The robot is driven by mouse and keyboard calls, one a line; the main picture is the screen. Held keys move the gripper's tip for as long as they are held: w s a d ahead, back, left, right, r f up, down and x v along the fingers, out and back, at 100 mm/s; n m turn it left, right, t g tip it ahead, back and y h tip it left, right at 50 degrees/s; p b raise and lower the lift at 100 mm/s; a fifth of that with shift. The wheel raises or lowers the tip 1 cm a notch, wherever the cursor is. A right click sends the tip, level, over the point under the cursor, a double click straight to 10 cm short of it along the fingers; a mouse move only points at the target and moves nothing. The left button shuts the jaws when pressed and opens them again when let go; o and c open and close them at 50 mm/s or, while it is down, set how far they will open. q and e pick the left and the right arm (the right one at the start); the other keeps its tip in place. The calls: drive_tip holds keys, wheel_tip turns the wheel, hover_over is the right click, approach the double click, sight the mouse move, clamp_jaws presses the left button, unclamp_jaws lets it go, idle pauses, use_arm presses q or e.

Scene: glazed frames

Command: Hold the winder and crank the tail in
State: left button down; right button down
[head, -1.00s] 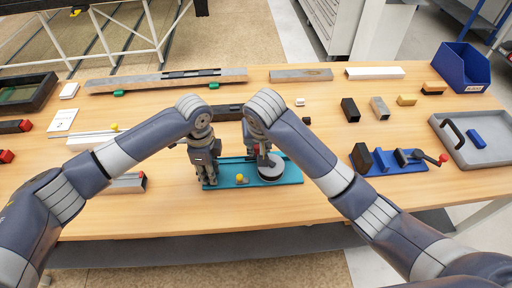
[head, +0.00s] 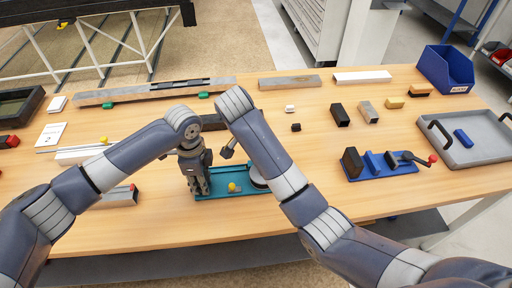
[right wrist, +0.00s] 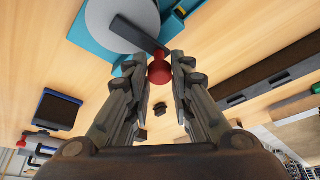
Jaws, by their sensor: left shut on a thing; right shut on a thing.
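The winder has a teal base (head: 213,193) on the table in front of me, with a pale grey reel disc (head: 258,178) at its right and a small yellow knob (head: 233,187) near its front edge. My left gripper (head: 198,190) is shut on the base's left end. In the right wrist view, a dark crank arm (right wrist: 137,34) crosses the disc (right wrist: 110,22) and ends in a red knob (right wrist: 159,70). My right gripper (right wrist: 160,64) is shut on that knob. In the head view my right arm hides the knob and part of the disc. I cannot make out the tail.
A blue fixture with a red-knobbed handle (head: 376,164), a grey tray (head: 478,150) and a blue bin (head: 445,68) are on the right. A long metal rail (head: 150,91) lies behind. Several small blocks lie behind right. Bare table is right of the winder.

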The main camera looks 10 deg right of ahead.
drive_tip(key=shift+d+m, duration=0.25)
drive_tip(key=shift+m, duration=0.15)
drive_tip(key=c, duration=1.4)
unclamp_jaws()
drive_tip(key=shift+c, duration=0.2)
drive_tip(key=shift+a, duration=0.1)
